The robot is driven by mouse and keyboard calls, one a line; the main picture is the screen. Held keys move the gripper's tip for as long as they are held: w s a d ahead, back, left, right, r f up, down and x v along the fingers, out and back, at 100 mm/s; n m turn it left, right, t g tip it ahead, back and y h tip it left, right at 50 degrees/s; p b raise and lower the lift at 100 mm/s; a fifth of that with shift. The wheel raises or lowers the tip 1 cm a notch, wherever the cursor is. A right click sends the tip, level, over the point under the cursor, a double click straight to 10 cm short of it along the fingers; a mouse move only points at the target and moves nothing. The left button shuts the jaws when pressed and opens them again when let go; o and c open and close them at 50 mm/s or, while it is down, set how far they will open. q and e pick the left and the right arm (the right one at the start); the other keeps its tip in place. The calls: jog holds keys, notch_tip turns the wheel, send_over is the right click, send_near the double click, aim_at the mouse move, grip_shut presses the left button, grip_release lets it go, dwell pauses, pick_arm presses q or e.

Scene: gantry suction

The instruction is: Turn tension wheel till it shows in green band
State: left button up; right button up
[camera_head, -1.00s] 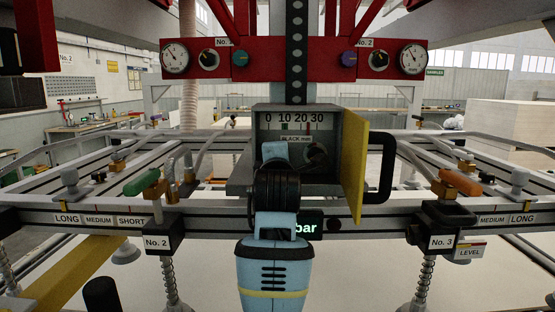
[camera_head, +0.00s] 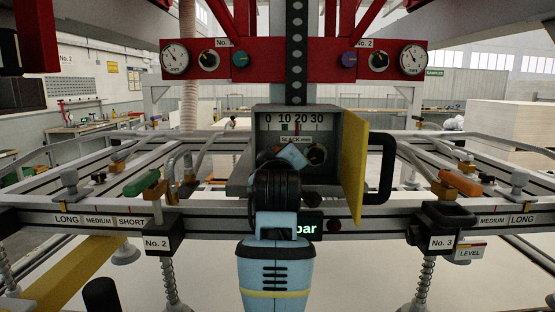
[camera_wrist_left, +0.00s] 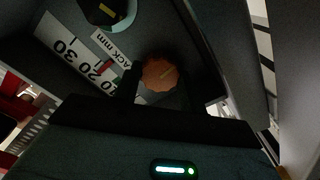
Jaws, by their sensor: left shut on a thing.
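The tension wheel (camera_wrist_left: 160,75) is a small orange-brown knob in the left wrist view. It sits between the two dark fingers of my left gripper (camera_wrist_left: 160,88), which is shut on it. In the head view my left arm and wrist hide the wheel. The open grey box (camera_head: 262,124) carries a white scale (camera_head: 318,126) marked 0 to 30, over a slack label in mm. A small green band (camera_head: 284,127) lies near 10. A red pointer (camera_head: 298,127) appears between 10 and 20, just right of the green. My right gripper is out of view.
Frame rails run below.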

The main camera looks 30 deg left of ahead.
pick_arm(q)
jog(key=m, duration=1.1)
jog(key=shift+f+m, duration=0.1)
jog(key=shift+m, duration=0.3)
dwell(0.3)
jog(key=o, duration=1)
jog(key=shift+d, duration=0.1)
jog(key=shift+v, duration=3.85)
